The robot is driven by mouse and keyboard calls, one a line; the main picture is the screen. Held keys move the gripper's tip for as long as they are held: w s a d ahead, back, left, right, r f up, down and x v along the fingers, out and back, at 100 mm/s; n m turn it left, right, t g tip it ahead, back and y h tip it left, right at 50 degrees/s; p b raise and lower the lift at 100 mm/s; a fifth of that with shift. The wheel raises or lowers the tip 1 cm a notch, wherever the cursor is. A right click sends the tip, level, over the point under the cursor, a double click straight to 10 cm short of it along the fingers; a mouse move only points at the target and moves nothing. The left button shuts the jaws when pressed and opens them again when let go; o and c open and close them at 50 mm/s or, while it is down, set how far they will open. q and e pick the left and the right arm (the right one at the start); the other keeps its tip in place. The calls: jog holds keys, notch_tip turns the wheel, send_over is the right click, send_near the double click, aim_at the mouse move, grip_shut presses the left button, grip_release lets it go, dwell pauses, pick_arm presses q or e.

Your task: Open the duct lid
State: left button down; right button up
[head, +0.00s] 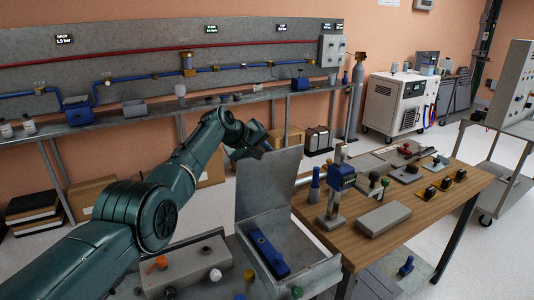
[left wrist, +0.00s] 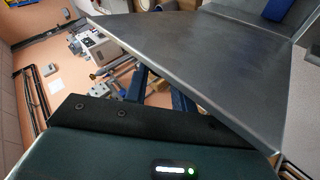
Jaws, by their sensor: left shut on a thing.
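The duct lid (head: 268,182) is a flat grey metal panel standing upright at the back of an open grey metal duct (head: 318,275). My left gripper (head: 262,148) is at the lid's top left edge and is shut on it; the fingertips are partly hidden. In the left wrist view the lid (left wrist: 210,60) is a large grey plate reaching from the dark gripper body (left wrist: 125,120) toward the top right. A blue part (head: 268,252) lies in the duct in front of the lid. My right gripper is not in view.
A wooden table (head: 440,205) with a blue press (head: 341,178), a grey block (head: 384,219) and small parts stands right of the duct. A grey box (head: 187,267) with coloured knobs is at its left. A pipe bench (head: 150,108) runs along the wall behind.

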pick_arm(q)
jog(key=shift+w+a, duration=0.3)
jog(key=shift+f, duration=0.1)
jog(key=c, duration=1.1)
grip_release()
jog(key=shift+c, duration=0.2)
jog(key=v, duration=1.3)
jog(key=shift+w+r, duration=0.2)
